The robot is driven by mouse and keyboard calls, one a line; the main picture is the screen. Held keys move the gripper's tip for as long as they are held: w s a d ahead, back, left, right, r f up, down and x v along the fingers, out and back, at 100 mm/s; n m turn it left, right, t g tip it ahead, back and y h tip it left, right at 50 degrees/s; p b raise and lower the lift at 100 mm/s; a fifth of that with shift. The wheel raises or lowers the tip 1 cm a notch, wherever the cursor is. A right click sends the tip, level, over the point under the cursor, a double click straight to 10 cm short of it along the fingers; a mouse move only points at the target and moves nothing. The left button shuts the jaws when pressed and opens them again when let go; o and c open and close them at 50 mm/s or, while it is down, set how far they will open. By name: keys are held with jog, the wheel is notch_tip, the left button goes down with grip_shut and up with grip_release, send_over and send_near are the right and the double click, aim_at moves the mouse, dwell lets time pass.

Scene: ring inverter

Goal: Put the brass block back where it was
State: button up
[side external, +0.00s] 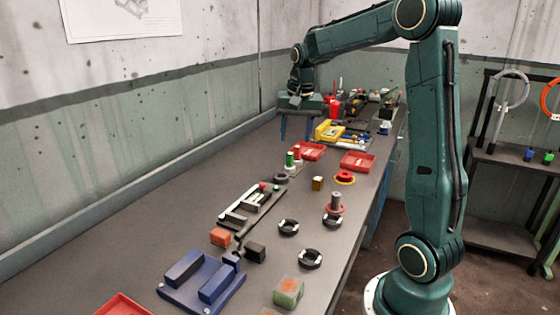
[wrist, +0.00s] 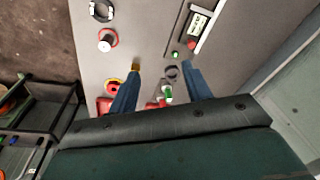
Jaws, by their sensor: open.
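The brass block (side external: 318,184) is a small yellow-brown block. It stands on the grey bench near the middle, left of a red and yellow ring piece. My gripper (side external: 296,140) is open and empty, held above the bench toward its far part, well away from the block in the side view. In the wrist view the brass block (wrist: 135,66) shows just beyond the tip of the left finger, which may hide part of it. The open fingers (wrist: 162,73) have bench and small parts below them. I cannot tell any marked spot for the block.
Near the block are the red and yellow ring piece (side external: 344,178), a dark ring (side external: 281,178) and a grey cylinder on a red ring (side external: 336,202). Red trays (side external: 357,161) and tools lie beyond. A blue fixture (side external: 203,280) is in front. Bare bench lies at left.

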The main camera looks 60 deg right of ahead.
jog(key=s+a+n+t, duration=0.2)
jog(key=s+a+n, duration=0.4)
jog(key=s+a, duration=0.3)
jog(key=s+a+r+n+t+y, duration=0.1)
jog(key=s+a+n, duration=0.5)
jog(key=a, duration=0.8)
jog(key=s+t, duration=0.1)
jog(key=s, duration=0.1)
jog(key=shift+s+a+r, duration=0.25)
jog(key=shift+s, duration=0.1)
